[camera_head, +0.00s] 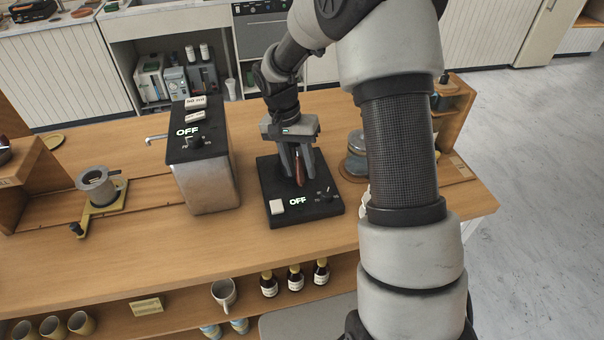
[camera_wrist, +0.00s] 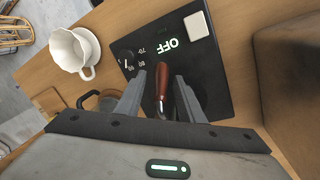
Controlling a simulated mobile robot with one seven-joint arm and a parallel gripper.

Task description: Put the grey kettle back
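My gripper (camera_head: 297,172) is low over a black base with a dial and an OFF display (camera_head: 272,218), seen also in the wrist view (camera_wrist: 217,75). A reddish-brown wooden handle (camera_head: 299,170) stands between the fingers, and it shows in the wrist view (camera_wrist: 162,82) too.
A metal box with a black top (camera_head: 208,170) stands left of the base. A glass vessel (camera_head: 356,158) is close on its right. A white cup-like vessel (camera_wrist: 75,50) shows in the wrist view. Bare counter (camera_head: 265,242) lies in front.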

